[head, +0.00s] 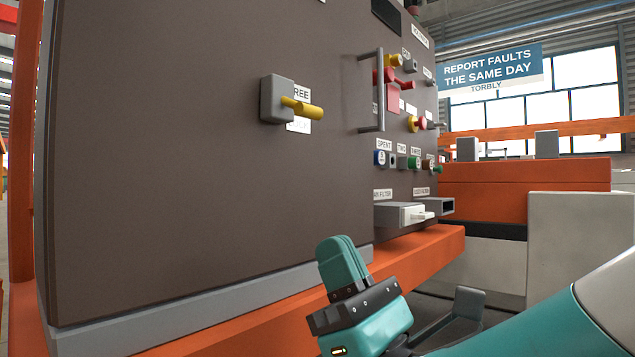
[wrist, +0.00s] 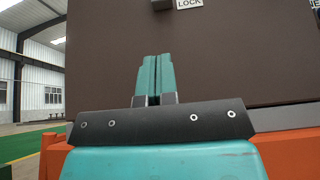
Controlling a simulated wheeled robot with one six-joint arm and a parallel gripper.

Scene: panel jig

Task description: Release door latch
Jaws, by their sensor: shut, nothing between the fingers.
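The door latch (head: 275,100) is a grey block on the brown panel with a yellow handle (head: 305,109) sticking out to the right. A label reading "REE", its start hidden, is above the handle, and a mostly covered label is below it. In the wrist view a dark sliver of what looks like the latch (wrist: 161,5) shows at the top edge, beside the "LOCK" label (wrist: 189,3). My gripper (head: 338,243) is below the latch, in front of the panel's lower edge. Its teal fingers (wrist: 154,62) are together and empty, pointing up, apart from the latch.
A tall grey bar handle (head: 380,92) stands out right of the latch. Several knobs and buttons (head: 405,160) and drawer-like filter units (head: 400,214) are further right. An orange ledge (head: 425,252) runs under the panel. The panel face left of the latch is bare.

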